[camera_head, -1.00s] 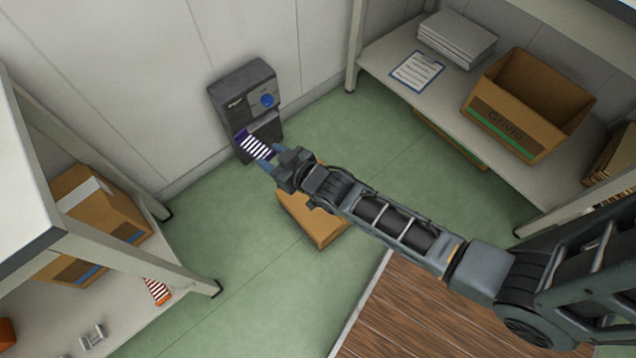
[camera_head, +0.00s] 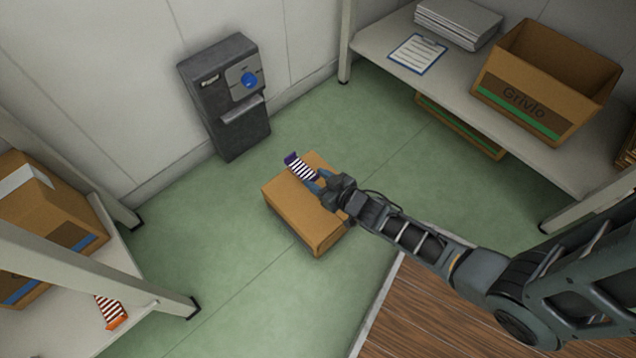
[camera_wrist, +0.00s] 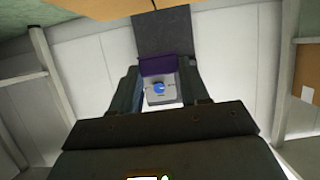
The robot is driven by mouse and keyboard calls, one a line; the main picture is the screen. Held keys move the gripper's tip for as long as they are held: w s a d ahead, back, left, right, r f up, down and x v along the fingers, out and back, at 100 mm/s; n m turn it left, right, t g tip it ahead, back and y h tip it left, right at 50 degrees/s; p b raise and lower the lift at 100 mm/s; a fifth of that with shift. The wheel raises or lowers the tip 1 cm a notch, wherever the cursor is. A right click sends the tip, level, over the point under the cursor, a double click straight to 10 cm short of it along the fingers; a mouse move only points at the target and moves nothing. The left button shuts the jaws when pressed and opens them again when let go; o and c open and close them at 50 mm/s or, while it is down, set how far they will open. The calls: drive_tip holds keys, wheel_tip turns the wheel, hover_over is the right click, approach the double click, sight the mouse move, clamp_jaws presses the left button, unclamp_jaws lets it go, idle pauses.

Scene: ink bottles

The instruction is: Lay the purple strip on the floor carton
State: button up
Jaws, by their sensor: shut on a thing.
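The purple strip (camera_head: 299,165) has black and white stripes and a purple end. My gripper (camera_head: 318,182) is shut on its near end in the head view, and the strip points up and left. In the wrist view my gripper (camera_wrist: 160,95) shows its two fingers, with the strip's purple end (camera_wrist: 157,65) between them. The brown floor carton (camera_head: 300,212) stands closed on the green floor. The strip and gripper overlap the carton's top in the head view; the height between them is hard to tell.
A dark dispenser (camera_head: 226,98) with a blue button stands at the wall. An orange-ended striped strip (camera_head: 112,312) lies on the left shelf. Green floor around the carton is clear.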

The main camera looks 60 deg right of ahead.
sight(314, 203)
wheel_tip(314, 203, down, 7)
drive_tip(key=b, duration=0.6)
drive_tip(key=shift+r, duration=0.15)
drive_tip(key=shift+f, duration=0.55)
drive_tip(key=o, duration=1.1)
